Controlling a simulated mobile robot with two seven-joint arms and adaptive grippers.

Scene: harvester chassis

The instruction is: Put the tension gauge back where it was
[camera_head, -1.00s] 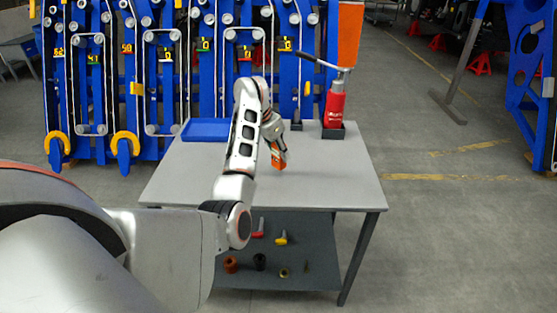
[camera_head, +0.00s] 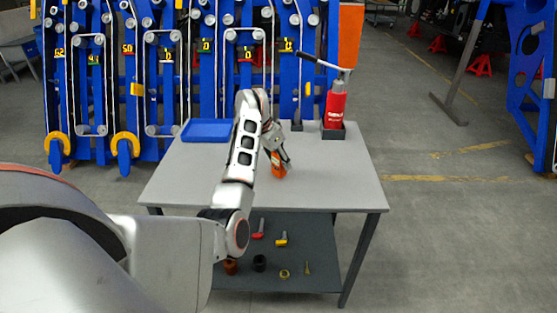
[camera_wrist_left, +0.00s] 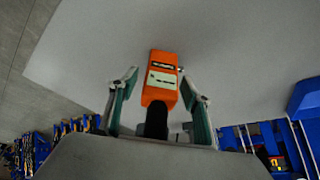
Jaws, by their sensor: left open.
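The tension gauge (camera_head: 278,170), orange with a dark end, is at the middle of the grey table (camera_head: 330,182). In the left wrist view the gauge (camera_wrist_left: 161,82) shows its orange body and a pale label, with its dark end toward my palm. My left gripper (camera_head: 281,158) is over it with its fingers spread. In the wrist view the left gripper (camera_wrist_left: 160,88) has one finger on each side of the gauge, with a gap on both sides. I cannot tell whether the gauge touches the tabletop. My right gripper is not in view.
An empty-looking blue tray (camera_head: 207,131) lies at the table's back left. A red jack (camera_head: 335,108) with a long handle stands in a dark holder (camera_head: 333,134) at the back right. Several small parts and tools lie on the lower shelf (camera_head: 318,262). The table's right side is clear.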

